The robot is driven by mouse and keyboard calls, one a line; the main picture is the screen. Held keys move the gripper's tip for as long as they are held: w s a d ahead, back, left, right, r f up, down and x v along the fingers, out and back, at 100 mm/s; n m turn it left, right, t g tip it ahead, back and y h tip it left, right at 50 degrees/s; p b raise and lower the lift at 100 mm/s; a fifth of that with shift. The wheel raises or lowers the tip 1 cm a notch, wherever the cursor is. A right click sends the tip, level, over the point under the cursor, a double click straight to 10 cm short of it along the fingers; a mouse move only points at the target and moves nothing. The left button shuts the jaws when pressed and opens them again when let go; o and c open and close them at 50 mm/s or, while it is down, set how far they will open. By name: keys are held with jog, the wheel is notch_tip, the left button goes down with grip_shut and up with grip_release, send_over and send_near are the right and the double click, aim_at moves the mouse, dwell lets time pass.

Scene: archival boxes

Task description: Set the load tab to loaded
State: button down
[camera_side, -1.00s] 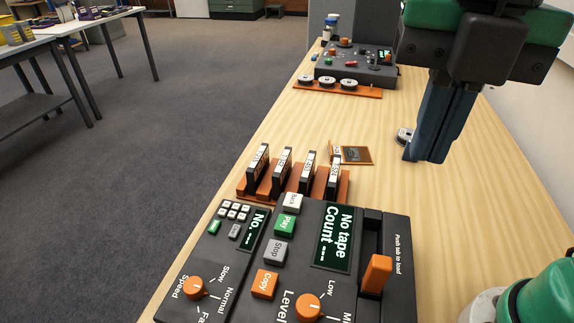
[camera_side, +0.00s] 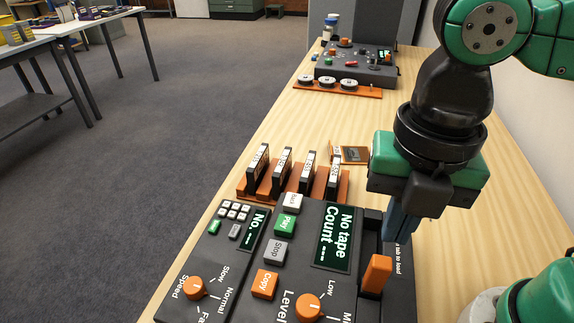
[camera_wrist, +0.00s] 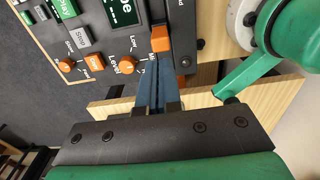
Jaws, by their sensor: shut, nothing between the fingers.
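The load tab (camera_side: 376,273) is an orange block in a dark slot at the right side of the tape machine (camera_side: 340,290), beside the label "Push tab to load". The machine's display (camera_side: 333,238) reads "No tape" and "Count ---".
A rack (camera_side: 290,192) with several tape cartridges stands behind the machine. A second device (camera_side: 355,65) with a reel tray (camera_side: 338,89) is at the far end. Buttons and knobs (camera_side: 309,306) crowd the panel left of the tab.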

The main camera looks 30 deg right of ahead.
aim_at(382, 262)
jog(key=shift+f, duration=2.15)
jog(key=shift+f, duration=0.1)
jog(key=shift+f, duration=1.7)
jog(key=shift+r, duration=0.1)
notch_tip(382, 262, up, 14)
jog(key=shift+r, duration=0.1)
